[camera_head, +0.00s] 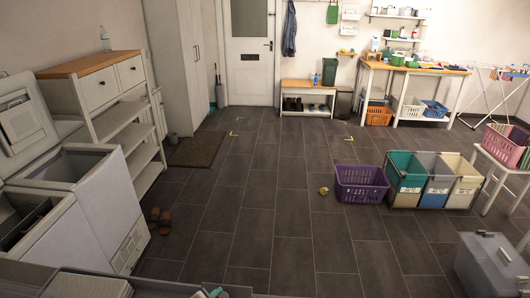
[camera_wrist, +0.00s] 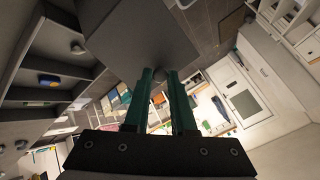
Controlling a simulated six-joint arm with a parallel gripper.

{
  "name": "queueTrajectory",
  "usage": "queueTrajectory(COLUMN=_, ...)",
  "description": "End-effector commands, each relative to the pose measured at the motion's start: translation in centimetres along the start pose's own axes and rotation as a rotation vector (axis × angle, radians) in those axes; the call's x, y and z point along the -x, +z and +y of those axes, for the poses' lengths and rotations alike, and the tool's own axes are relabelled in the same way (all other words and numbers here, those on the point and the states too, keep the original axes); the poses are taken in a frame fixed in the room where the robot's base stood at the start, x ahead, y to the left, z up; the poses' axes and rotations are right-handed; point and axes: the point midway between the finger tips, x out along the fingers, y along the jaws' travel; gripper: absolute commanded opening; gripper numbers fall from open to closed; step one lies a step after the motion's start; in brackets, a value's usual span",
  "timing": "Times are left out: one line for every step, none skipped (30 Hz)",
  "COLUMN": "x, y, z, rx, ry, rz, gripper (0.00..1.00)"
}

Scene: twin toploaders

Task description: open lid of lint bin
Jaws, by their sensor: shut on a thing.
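In the wrist view my gripper (camera_wrist: 160,78) has its two green fingers close together, shut on a small round grey knob (camera_wrist: 158,73). A flat dark grey panel (camera_wrist: 150,40) lies just beyond the fingertips, and the knob appears to belong to it. This panel looks like a lid, but I cannot tell for sure that it is the lint bin's. The bin's body and any gap under the lid are not clearly shown. In the head view my gripper cannot be made out clearly; small teal pieces (camera_head: 215,292) show at the bottom edge.
A grey box (camera_head: 490,270) with a raised piece on top stands at the lower right. Open top-loading machines (camera_head: 95,200) stand at the left. A purple basket (camera_head: 361,184) and fabric hampers (camera_head: 407,179) stand right of centre. The middle floor (camera_head: 265,205) is mostly clear.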

Motion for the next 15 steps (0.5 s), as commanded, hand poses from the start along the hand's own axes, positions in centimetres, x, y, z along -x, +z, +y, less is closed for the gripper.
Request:
queueTrajectory(x=-0.01, y=-0.05, z=0.04, rx=-0.002, ry=0.001, rz=0.002, gripper=0.00)
queueTrajectory(x=-0.01, y=-0.06, z=0.05, rx=-0.002, ry=0.001, rz=0.003, gripper=0.00)
queueTrajectory(x=-0.02, y=-0.06, z=0.05, rx=-0.002, ry=0.001, rz=0.003, gripper=0.00)
queueTrajectory(x=-0.02, y=-0.07, z=0.05, rx=-0.002, ry=0.002, rz=0.003, gripper=0.00)
queueTrajectory(x=-0.02, y=-0.07, z=0.05, rx=-0.002, ry=0.002, rz=0.003, gripper=0.00)
queueTrajectory(x=-0.03, y=-0.08, z=0.06, rx=-0.002, ry=0.002, rz=0.003, gripper=0.00)
queueTrajectory(x=-0.03, y=-0.08, z=0.06, rx=-0.002, ry=0.002, rz=0.003, gripper=0.00)
queueTrajectory(x=-0.03, y=-0.08, z=0.06, rx=-0.002, ry=0.002, rz=0.003, gripper=0.00)
queueTrajectory(x=-0.03, y=-0.09, z=0.06, rx=-0.002, ry=0.002, rz=0.003, gripper=0.27)
queueTrajectory(x=-0.03, y=-0.09, z=0.06, rx=-0.002, ry=0.002, rz=0.003, gripper=0.33)
queueTrajectory(x=-0.03, y=-0.09, z=0.07, rx=-0.002, ry=0.002, rz=0.003, gripper=0.38)
queueTrajectory(x=-0.03, y=-0.08, z=0.06, rx=-0.002, ry=0.002, rz=0.003, gripper=0.45)
queueTrajectory(x=-0.03, y=-0.08, z=0.06, rx=-0.002, ry=0.002, rz=0.003, gripper=0.51)
queueTrajectory(x=-0.03, y=-0.07, z=0.05, rx=-0.001, ry=0.002, rz=0.003, gripper=0.53)
queueTrajectory(x=-0.03, y=-0.07, z=0.05, rx=-0.001, ry=0.002, rz=0.002, gripper=0.53)
